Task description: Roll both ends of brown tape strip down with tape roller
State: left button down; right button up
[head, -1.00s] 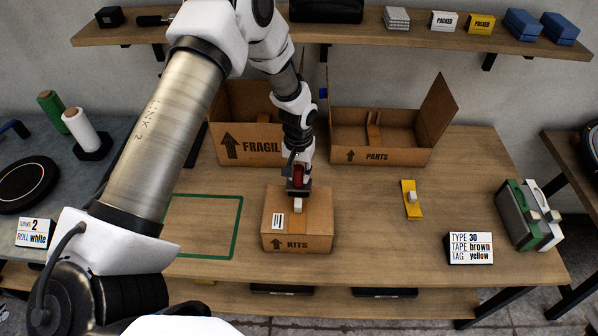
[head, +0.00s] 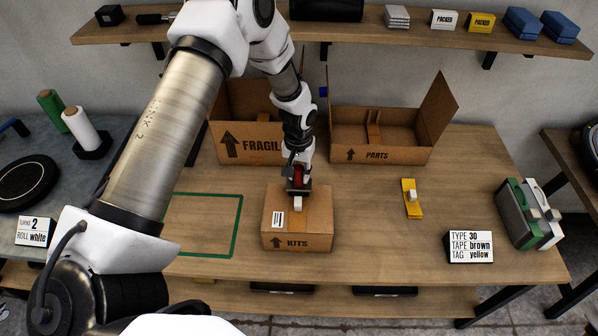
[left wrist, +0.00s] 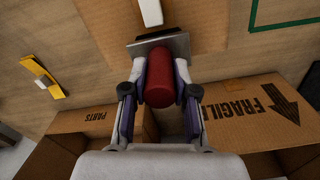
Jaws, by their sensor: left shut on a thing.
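My left gripper (head: 298,178) is shut on the tape roller's red handle (left wrist: 159,84), over the back part of the small KITS box (head: 283,241). The roller's dark metal plate (left wrist: 158,44) shows beyond the fingertips, at or just above the box top; contact cannot be told. A small white block (head: 298,204) is on the box top just in front of the tool; it also shows in the left wrist view (left wrist: 151,12). The brown tape strip is hard to tell from the cardboard, and the tool partly hides the box top. My right gripper is not in view.
An open FRAGILE box (head: 240,150) and an open PARTS box (head: 385,157) stand behind. A yellow strip with a white block (head: 412,210) lies to the right, near a sign (head: 470,247) and a green-and-grey dispenser (head: 518,215). A green outlined area (head: 237,225) on the left is empty.

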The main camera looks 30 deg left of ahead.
pick_arm(q)
notch_tip(320, 180, up, 6)
jog(key=p, duration=0.5)
jog(key=shift+f, duration=0.1)
jog(key=shift+f+b, duration=1.7)
jog(key=shift+f, duration=0.8)
jog(key=shift+f, duration=0.45)
jog(key=shift+w+a+b, duration=0.1)
jog(key=shift+w+b, duration=0.05)
jog(key=shift+b, duration=0.15)
